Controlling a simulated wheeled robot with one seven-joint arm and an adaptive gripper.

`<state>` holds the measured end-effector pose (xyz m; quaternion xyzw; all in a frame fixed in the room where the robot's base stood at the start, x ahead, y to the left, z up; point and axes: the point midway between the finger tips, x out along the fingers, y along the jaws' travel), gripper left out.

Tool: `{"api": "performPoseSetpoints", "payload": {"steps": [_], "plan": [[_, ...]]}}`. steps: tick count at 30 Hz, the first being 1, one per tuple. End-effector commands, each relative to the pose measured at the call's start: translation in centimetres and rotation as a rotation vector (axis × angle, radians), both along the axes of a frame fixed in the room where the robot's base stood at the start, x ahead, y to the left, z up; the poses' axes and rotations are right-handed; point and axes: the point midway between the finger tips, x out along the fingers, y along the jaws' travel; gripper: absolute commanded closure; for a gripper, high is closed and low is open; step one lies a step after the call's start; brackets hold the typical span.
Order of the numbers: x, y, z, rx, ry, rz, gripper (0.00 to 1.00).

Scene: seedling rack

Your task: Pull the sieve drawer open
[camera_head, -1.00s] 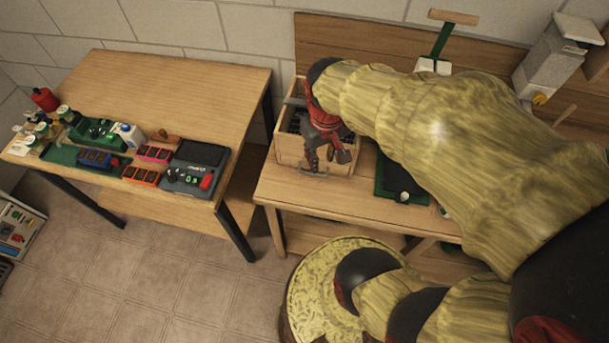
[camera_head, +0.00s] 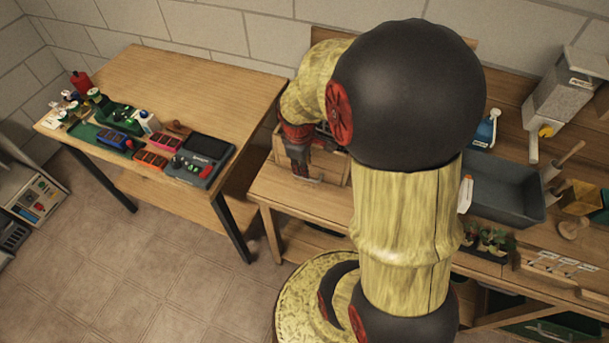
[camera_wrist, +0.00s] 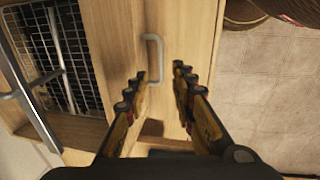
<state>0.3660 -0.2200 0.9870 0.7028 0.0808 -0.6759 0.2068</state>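The sieve drawer's wooden box (camera_head: 335,172) stands at the left end of the workbench, partly hidden by my arm. In the wrist view its wooden front (camera_wrist: 187,28) carries a pale metal pull handle (camera_wrist: 153,60), and its wire mesh (camera_wrist: 72,50) shows at the left. My gripper (camera_wrist: 160,76) is open, with its two fingers apart near the handle. The handle appears in the gap close to the left finger. I cannot tell whether they touch. In the head view my gripper (camera_head: 299,160) points down at the front of the box.
A grey tray (camera_head: 505,190), small potted seedlings (camera_head: 490,241) and a grey hopper device (camera_head: 565,90) are on the workbench to the right. A separate table (camera_head: 190,85) with coloured gadgets stands to the left. Open tiled floor (camera_head: 130,260) lies in front.

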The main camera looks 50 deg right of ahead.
Motion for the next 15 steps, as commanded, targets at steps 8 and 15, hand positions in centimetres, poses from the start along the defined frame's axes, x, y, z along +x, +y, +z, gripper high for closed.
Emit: {"api": "performPoseSetpoints", "payload": {"steps": [8, 15], "plan": [[0.2, -0.6, -4.4, 0.003, 0.004, -0.002, 0.74], [0.4, -1.1, -6.8, 0.003, 0.002, -0.002, 0.74]]}}
